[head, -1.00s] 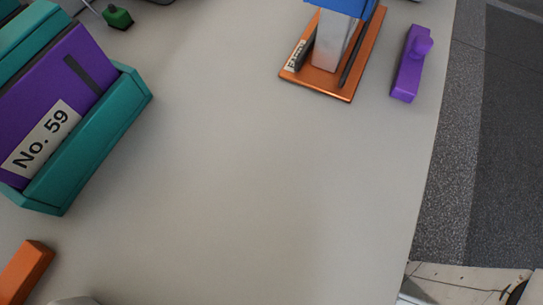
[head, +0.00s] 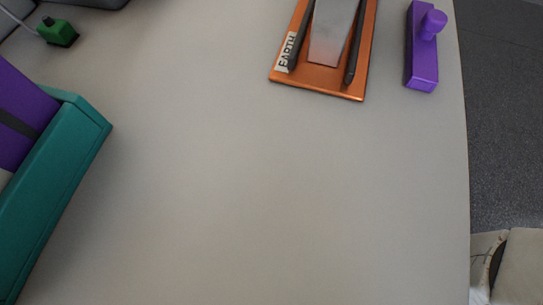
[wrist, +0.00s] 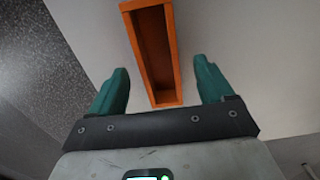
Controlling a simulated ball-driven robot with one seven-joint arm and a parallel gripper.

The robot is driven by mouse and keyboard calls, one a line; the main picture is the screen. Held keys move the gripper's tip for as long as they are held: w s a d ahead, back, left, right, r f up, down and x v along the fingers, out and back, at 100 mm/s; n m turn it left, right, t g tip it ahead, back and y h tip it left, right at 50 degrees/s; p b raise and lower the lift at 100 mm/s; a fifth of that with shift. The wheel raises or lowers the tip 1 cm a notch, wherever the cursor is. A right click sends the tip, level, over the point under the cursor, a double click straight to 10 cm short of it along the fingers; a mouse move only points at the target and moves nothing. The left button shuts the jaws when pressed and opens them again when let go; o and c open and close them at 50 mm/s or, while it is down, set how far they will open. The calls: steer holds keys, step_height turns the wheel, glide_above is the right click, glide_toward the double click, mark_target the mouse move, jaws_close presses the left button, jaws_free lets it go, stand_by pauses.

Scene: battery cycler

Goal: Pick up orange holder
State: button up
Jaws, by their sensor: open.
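The orange holder (wrist: 175,50) is a long, narrow, open-topped box with a dark hollow inside. It shows in the wrist view, running from the top edge down to a near end between my fingers. My gripper (wrist: 161,67) is open, with one teal finger on each side of the holder's near end. Gaps show between the holder and both fingers, and the holder is not gripped. How far the fingertips are above it I cannot tell. Neither the holder nor my gripper is in the head view.
In the head view, a copper-orange plate (head: 318,78) with a grey upright part stands at the top. A purple block with a knob (head: 422,62) lies right of it, near the table edge. A teal tray (head: 62,170) is at left, a green piece (head: 57,32) beyond it. The middle is clear.

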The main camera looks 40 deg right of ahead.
step_height(320, 180, down, 3)
steer(key=shift+s+f+b, duration=0.1)
steer(key=shift+f+b, duration=0.1)
steer(key=shift+b, duration=0.5)
steer(key=shift+c, duration=0.5)
steer(key=c, duration=1)
